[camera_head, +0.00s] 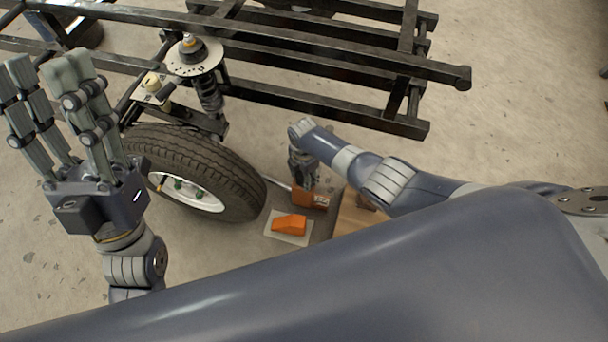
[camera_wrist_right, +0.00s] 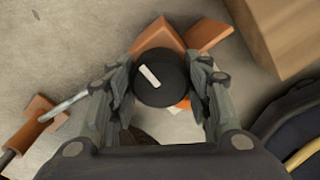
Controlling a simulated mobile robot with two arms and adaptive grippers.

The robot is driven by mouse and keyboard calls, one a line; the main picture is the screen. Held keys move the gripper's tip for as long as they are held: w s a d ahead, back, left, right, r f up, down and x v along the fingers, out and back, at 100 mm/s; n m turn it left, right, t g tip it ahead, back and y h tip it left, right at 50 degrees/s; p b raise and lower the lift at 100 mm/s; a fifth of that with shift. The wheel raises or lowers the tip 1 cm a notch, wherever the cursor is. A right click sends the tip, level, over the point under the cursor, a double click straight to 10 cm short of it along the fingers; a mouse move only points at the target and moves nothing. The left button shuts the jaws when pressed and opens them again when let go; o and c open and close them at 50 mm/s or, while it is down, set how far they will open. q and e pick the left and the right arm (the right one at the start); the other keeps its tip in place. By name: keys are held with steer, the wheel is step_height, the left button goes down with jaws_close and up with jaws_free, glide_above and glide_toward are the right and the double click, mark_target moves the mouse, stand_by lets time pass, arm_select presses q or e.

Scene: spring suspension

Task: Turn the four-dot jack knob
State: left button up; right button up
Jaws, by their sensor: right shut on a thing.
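A black round knob (camera_wrist_right: 162,80) with a white bar mark on top stands above an orange jack (camera_wrist_right: 160,38) in the right wrist view. My right gripper (camera_wrist_right: 162,95) is shut on the knob, with fingers on both sides of it. I cannot make out any dots on it. In the head view my right gripper (camera_head: 303,170) points down over the orange jack (camera_head: 309,198), beside the tire, and hides the knob. My left gripper (camera_head: 48,75) is raised at the left, open and empty, with its fingers pointing up.
A tire (camera_head: 200,160) on a black metal frame (camera_head: 300,40) with a spring strut (camera_head: 210,95) stands left of the jack. An orange block (camera_head: 289,224) lies on a pale plate (camera_head: 273,235) in front. A wooden box (camera_head: 355,212) is close on the right.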

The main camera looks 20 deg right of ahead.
steer(key=shift+n, duration=0.3)
stand_by(0.4)
steer(key=o, duration=1.1)
steer(key=shift+c, duration=0.2)
step_height(320, 180, up, 12)
steer(key=shift+a, duration=0.1)
